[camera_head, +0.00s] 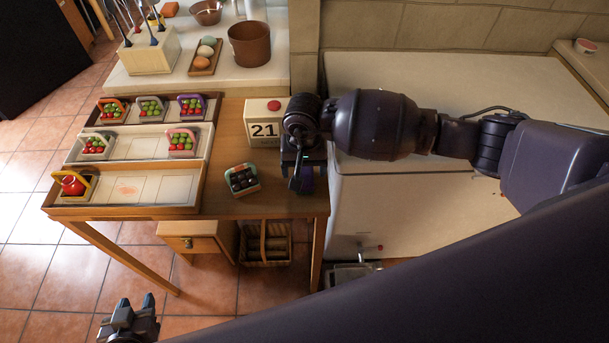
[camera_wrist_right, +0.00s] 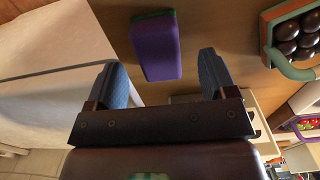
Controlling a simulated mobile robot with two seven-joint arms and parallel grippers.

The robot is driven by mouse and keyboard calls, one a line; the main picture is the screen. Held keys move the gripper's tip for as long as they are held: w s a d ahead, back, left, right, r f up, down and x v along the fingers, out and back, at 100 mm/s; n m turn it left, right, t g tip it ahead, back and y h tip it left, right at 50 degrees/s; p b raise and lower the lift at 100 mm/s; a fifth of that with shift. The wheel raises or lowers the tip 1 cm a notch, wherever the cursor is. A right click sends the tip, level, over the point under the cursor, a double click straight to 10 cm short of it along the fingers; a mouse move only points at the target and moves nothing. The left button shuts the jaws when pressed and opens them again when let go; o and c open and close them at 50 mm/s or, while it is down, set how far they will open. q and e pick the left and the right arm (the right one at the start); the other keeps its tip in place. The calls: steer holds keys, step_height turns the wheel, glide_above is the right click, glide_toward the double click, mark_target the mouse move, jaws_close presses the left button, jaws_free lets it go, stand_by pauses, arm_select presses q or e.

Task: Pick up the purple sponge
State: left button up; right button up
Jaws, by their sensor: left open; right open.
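The purple sponge (camera_wrist_right: 156,48) with a dark green layer along one edge rests on the wooden table (camera_wrist_right: 215,22) in the right wrist view. It lies just beyond and between the open fingers of my right gripper (camera_wrist_right: 163,66), with room on both sides. In the head view only a purple strip of the sponge (camera_head: 307,179) shows beside my right gripper (camera_head: 298,184), which hides the rest, at the table's right end. My left gripper (camera_head: 136,306) is open and empty, low over the tiled floor at the bottom left.
A small basket of dark balls (camera_head: 242,180) stands left of my right gripper. A calendar block (camera_head: 263,122) showing 21 stands behind. A compartment tray (camera_head: 140,188) with several small baskets fills the left of the table. A white surface (camera_head: 400,215) adjoins on the right.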

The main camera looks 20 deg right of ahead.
mark_target(305, 174)
steer(key=shift+f, duration=1.4)
steer(key=shift+d, duration=0.1)
steer(key=c, duration=1)
step_height(305, 174, up, 20)
steer(key=shift+b, duration=0.8)
